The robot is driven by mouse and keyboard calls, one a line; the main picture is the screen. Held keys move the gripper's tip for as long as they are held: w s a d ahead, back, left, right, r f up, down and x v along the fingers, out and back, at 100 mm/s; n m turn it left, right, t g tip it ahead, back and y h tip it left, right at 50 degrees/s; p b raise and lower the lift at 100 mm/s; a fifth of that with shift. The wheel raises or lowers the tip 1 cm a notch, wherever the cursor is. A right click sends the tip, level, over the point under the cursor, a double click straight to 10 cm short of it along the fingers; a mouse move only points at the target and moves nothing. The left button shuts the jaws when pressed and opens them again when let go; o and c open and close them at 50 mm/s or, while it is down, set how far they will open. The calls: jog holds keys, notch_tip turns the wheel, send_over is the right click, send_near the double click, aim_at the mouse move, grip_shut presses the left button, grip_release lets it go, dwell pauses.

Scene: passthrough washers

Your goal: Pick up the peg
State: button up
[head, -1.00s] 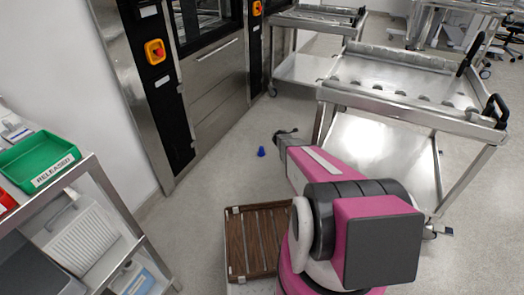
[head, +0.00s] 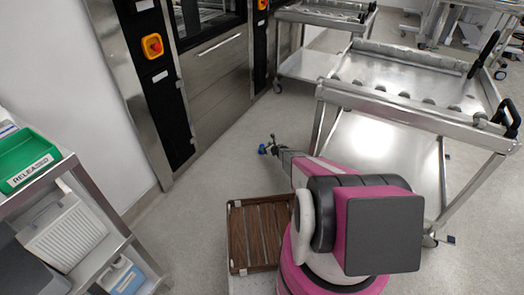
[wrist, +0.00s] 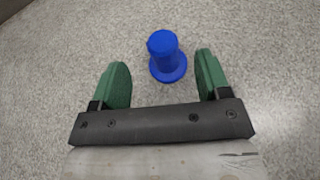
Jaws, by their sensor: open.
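The peg (wrist: 165,55) is blue, with a round top and a wider flange at its base. It stands on the grey speckled floor. In the wrist view it lies just beyond and between the fingertips of my gripper (wrist: 161,72), nearer the right finger. The two green fingers are apart with nothing between them. In the head view the peg (head: 262,149) is a small blue spot beside my gripper (head: 271,145), partly hidden by it.
A steel trolley (head: 400,105) stands right of my arm, with its leg close to the gripper. Steel washers (head: 215,85) line the wall behind. A shelf with a green bin (head: 24,160) is at left. A brown slatted tray (head: 237,240) is in front. Floor left of the peg is clear.

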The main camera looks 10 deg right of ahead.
aim_at(262, 145)
jog(key=shift+x, duration=3.05)
jog(key=shift+d, duration=0.1)
jog(key=c, duration=1)
